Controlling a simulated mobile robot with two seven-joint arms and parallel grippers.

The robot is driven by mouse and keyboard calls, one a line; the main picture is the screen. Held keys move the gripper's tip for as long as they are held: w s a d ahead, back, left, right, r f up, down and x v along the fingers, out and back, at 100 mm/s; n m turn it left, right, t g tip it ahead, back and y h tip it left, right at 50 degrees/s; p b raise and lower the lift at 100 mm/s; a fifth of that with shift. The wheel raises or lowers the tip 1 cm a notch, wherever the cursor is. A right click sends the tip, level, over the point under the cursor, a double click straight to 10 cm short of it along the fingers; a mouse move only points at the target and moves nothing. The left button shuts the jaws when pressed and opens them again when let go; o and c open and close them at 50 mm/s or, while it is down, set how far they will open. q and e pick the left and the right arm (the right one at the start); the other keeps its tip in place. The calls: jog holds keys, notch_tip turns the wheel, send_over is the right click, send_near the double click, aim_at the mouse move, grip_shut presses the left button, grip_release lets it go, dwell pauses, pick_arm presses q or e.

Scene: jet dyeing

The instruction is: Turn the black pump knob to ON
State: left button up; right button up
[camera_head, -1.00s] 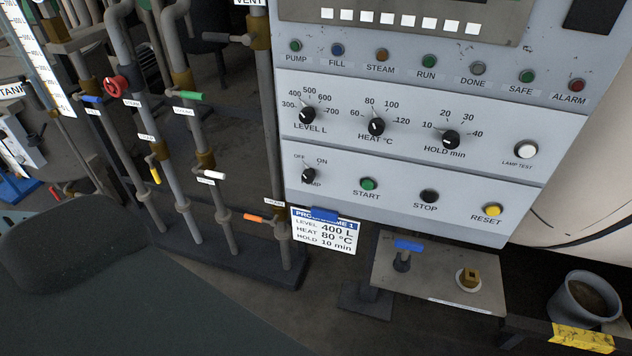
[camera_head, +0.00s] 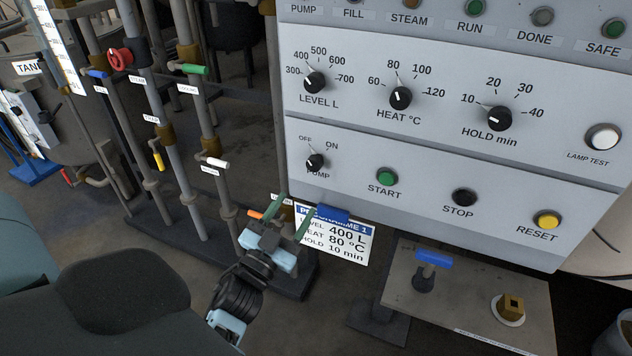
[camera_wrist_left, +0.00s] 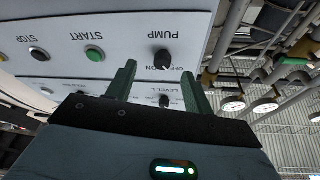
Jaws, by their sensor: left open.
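The black pump knob (camera_head: 315,162) is at the left of the panel's lower row, between its OFF/ON marks and the PUMP label. Its white mark points up-left, toward OFF. In the left wrist view the knob (camera_wrist_left: 163,59) appears upside down, beyond and between the two green fingers. My left gripper (camera_head: 297,202) is open and empty, below the knob in the head view, in front of the programme card, and apart from the knob. It also shows in the left wrist view (camera_wrist_left: 160,70). My right gripper is not in view.
The programme card (camera_head: 338,240) hangs under the panel's lower-left edge. The START button (camera_head: 387,176) and LEVEL knob (camera_head: 314,82) are near the pump knob. Pipes with coloured valve handles stand to the left. A small bench with a blue handle (camera_head: 434,258) is below the panel.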

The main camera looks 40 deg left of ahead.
aim_at(312, 169)
pick_arm(q)
jog(key=shift+t, duration=0.4)
jog(key=x, duration=0.3)
jog(key=r+x, duration=0.1)
jog(key=x, duration=0.2)
jog(key=p+x, duration=0.1)
jog(key=x, duration=0.2)
jog(key=shift+s+a+r, duration=0.1)
jog(key=shift+a+r, duration=0.15)
jog(key=c, duration=1)
